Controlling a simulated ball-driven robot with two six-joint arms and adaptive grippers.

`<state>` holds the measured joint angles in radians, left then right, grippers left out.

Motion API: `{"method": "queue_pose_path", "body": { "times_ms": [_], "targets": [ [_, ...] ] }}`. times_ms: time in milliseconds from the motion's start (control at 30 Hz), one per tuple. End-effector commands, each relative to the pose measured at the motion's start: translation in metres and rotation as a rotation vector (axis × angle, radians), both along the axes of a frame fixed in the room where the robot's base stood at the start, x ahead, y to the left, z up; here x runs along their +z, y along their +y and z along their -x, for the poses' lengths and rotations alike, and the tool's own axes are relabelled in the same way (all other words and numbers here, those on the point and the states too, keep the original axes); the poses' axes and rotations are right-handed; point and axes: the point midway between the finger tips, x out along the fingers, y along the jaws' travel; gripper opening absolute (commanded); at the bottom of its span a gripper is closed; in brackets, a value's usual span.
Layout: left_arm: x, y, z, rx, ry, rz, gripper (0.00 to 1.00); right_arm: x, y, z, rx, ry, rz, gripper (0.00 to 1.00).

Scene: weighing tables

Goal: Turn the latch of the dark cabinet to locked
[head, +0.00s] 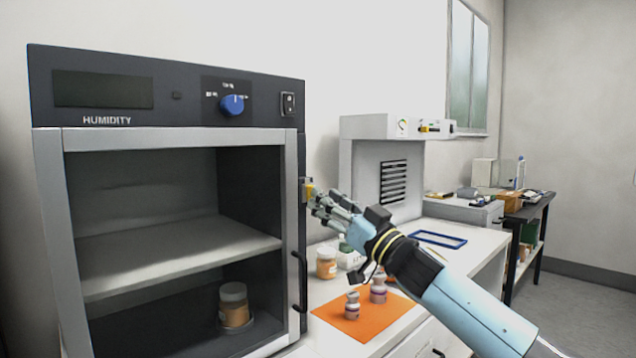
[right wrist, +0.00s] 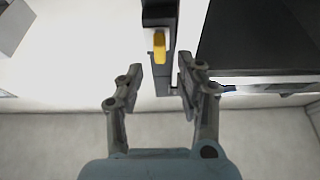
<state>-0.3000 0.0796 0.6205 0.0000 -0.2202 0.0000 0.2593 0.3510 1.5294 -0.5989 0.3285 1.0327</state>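The dark cabinet (head: 170,103) stands at the left in the head view, with a glass-fronted door, a blue knob and a HUMIDITY label. Its latch (head: 307,190) is a small yellow piece on the right edge of the cabinet front. In the right wrist view the yellow latch (right wrist: 159,47) points along the picture's vertical, just beyond the fingertips. Whether a finger touches the latch cannot be told. My left gripper is in neither view.
An orange mat (head: 385,322) with small bottles lies on the bench below my right arm. An orange-labelled jar (head: 326,263) stands behind it. Another jar (head: 233,304) is inside the cabinet. A black door handle (head: 299,282) sits below the latch. A blue frame (head: 438,239) lies further back.

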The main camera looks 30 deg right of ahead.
Motion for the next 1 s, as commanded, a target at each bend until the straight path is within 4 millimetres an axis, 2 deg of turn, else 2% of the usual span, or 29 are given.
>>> {"method": "queue_pose_path", "body": {
  "times_ms": [100,200,567,833,867,1000],
  "targets": [
    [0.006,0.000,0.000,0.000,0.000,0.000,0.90,0.008,0.005,-0.017,-0.001,0.001,-0.003,0.37],
    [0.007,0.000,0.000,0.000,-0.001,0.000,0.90,0.011,0.007,-0.026,0.000,0.002,-0.002,0.37],
    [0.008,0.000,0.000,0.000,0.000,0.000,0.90,0.012,0.009,-0.031,0.000,0.002,0.000,0.37],
    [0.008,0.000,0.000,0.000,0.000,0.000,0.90,0.012,0.009,-0.031,0.000,0.002,0.000,0.03],
    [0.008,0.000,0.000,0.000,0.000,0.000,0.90,0.012,0.009,-0.031,0.000,0.002,0.000,0.00],
    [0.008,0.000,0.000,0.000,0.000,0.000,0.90,0.012,0.009,-0.031,0.000,0.002,0.000,0.00]
  ]
}}
